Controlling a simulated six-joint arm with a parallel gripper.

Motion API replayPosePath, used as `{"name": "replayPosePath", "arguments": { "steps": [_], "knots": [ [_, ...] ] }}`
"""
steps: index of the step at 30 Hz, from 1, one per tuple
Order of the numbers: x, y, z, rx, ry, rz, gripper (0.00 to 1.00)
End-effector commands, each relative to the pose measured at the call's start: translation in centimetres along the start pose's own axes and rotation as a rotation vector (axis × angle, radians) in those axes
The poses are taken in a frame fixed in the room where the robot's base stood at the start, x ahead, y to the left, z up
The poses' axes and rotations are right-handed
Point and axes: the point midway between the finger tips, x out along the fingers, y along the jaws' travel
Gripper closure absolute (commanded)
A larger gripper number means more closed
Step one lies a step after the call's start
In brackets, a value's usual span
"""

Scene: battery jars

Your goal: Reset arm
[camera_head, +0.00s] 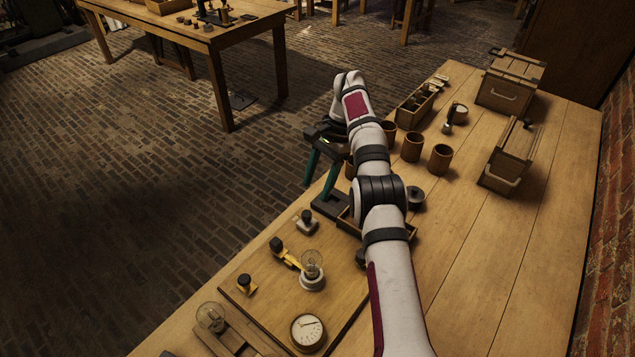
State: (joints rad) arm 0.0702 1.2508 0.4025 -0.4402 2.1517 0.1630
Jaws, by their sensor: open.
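My arm reaches from the bottom of the picture up along the wooden workbench (480,270). My gripper (315,185) is at the bench's left edge, with its two teal fingers pointing down. The fingers are apart and nothing shows between them. Brown jars stand to the right of the arm: one (389,131) close to it, one (412,148) in the middle, and one (440,158) farthest right. Another brown jar (350,168) is mostly hidden by the arm, close to the gripper. A dark stand-like object (330,204) lies just below the fingers.
A wooden board (255,262) with a bulb (312,265), a switch and a dial gauge (307,331) lies in front. The arm partly hides a shallow tray (348,222). Wooden crates (510,82) stand at the back right.

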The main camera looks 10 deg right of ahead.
Motion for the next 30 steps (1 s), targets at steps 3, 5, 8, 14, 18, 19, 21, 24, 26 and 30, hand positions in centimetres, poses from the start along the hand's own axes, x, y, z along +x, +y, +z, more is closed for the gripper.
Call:
{"name": "replayPosePath", "arguments": {
  "steps": [3, 5, 8, 14, 18, 19, 21, 24, 26, 30],
  "knots": [
    [0.0, 0.0, 0.0, 0.000, 0.000, 0.000, 0.38],
    [0.0, 0.0, 0.0, 0.000, 0.000, 0.000, 0.38],
    [0.0, 0.0, 0.0, -0.001, 0.000, 0.000, 0.38],
    [-5.7, 2.2, 4.1, -0.085, 0.046, -0.001, 0.38],
    [-10.2, 8.7, 11.1, -0.210, 0.110, -0.001, 0.38],
    [-10.6, 10.5, 12.6, -0.236, 0.125, -0.001, 0.38],
    [-10.5, 15.2, 16.1, -0.298, 0.157, -0.003, 0.38],
    [-8.2, 21.9, 20.4, -0.378, 0.199, -0.006, 0.38],
    [-6.1, 25.4, 22.1, -0.418, 0.220, -0.009, 0.38],
    [-1.7, 30.8, 24.2, -0.479, 0.254, -0.012, 0.38]
  ]
}}
